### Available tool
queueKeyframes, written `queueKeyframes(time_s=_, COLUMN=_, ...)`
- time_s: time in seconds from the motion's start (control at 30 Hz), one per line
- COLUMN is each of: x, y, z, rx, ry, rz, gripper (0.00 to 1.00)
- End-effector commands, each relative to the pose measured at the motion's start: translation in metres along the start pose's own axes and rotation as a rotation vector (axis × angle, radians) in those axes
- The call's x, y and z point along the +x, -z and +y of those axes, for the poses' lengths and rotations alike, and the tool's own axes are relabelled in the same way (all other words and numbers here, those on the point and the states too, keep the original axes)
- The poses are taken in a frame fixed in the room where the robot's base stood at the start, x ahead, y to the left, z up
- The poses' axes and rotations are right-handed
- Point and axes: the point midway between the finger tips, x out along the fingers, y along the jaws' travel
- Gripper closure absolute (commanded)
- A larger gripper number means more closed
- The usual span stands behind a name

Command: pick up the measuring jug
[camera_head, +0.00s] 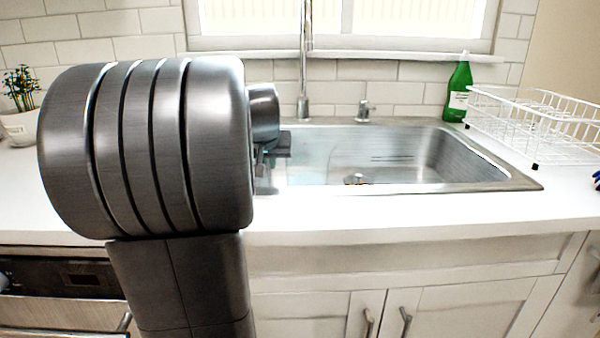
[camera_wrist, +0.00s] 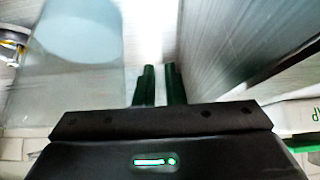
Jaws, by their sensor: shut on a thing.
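The measuring jug (camera_head: 310,160) is clear and faintly bluish, at the left end of the sink in the head view. In the wrist view the see-through jug (camera_wrist: 75,90) fills the left side, with a pale round patch near its top. My gripper (camera_head: 268,160) is beside the jug's left side, mostly hidden behind my arm in the head view. In the wrist view its two dark fingers (camera_wrist: 158,75) are close together at the jug's edge, shut on it. The gripped part is hard to make out. I cannot tell whether the jug is clear of the sink.
The steel sink (camera_head: 440,165) is set in the white counter (camera_head: 400,212), with a tall faucet (camera_head: 304,60) behind. A green bottle (camera_head: 459,88) and a white wire dish rack (camera_head: 540,125) stand at the right. A potted plant (camera_head: 20,125) is at the far left.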

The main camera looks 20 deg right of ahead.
Motion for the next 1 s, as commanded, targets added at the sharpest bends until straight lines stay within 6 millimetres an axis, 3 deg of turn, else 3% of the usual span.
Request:
queueKeyframes(time_s=0.47, x=-0.009, y=0.007, z=0.0, rx=0.001, ry=0.001, rz=-0.001, gripper=1.0)
queueKeyframes(time_s=1.0, x=-0.052, y=0.042, z=0.0, rx=0.001, ry=0.0, rz=0.002, gripper=1.0)
